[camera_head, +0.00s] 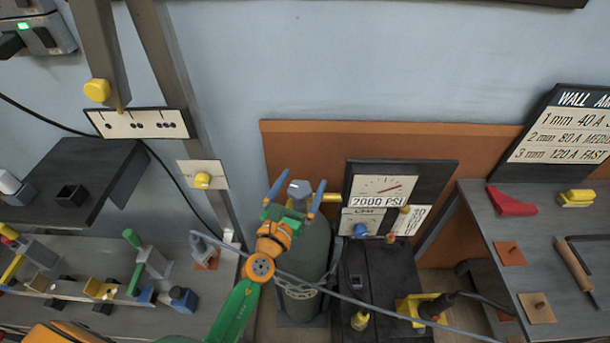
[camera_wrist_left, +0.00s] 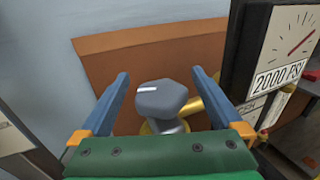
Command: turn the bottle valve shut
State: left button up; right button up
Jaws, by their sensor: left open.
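The bottle valve has a grey faceted knob with a white mark (camera_wrist_left: 163,98), on a grey stem above a brass fitting (camera_wrist_left: 194,108). In the head view the knob (camera_head: 299,188) tops the dark green gas bottle (camera_head: 303,255), which stands against the wall with a chain around it. My left gripper (camera_head: 297,194) is open at the bottle's top. In the left wrist view its two blue fingers (camera_wrist_left: 160,90) stand on either side of the knob, with gaps on both sides. The gauge reading 2000 PSI (camera_head: 380,188) is right of the bottle. My right gripper is not in view.
A dark machine (camera_head: 388,295) stands right of the bottle. A grey workbench (camera_head: 560,240) at right holds a red block and a yellow block. A left bench (camera_head: 215,283) holds clamps and fixtures. A brown board (camera_head: 290,145) is behind the bottle.

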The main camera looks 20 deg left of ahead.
pick_arm(q)
jog(key=shift+w+f, duration=0.2)
jog(key=shift+w, duration=1.05)
jog(key=shift+s, duration=0.1)
jog(key=shift+s+r, duration=0.1)
jog(key=shift+s, duration=0.05)
